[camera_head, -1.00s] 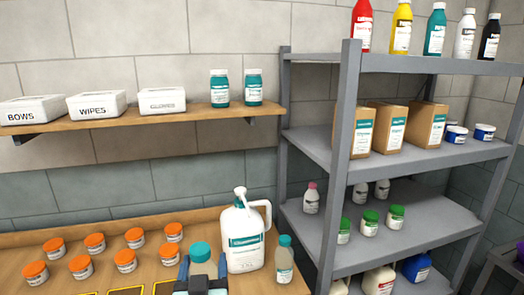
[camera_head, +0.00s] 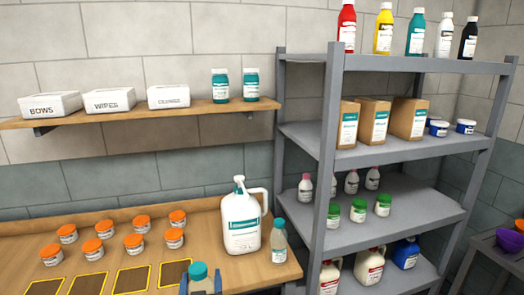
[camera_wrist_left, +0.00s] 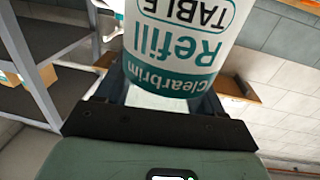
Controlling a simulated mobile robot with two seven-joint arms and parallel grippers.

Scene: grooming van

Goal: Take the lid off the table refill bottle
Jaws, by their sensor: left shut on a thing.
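The table refill bottle has a teal lid (camera_head: 198,271), seen at the bottom edge of the head view with the lid on. In the left wrist view, the white bottle (camera_wrist_left: 175,45) fills the space between the fingers, its label reading "Clearbrim Refill TABLE" upside down in the picture. My left gripper (camera_head: 200,286) is shut on this bottle below the lid. Most of the bottle's body is cut off in the head view, and the lid is outside the left wrist view. My right gripper is in neither view.
Behind stands a wooden counter (camera_head: 105,258) with several orange-lidded jars, dark marked squares, a large white pump jug (camera_head: 241,225) and a small teal-capped bottle (camera_head: 279,243). A grey shelving rack (camera_head: 385,155) stands on the right. A wall shelf (camera_head: 140,112) holds boxes and teal bottles.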

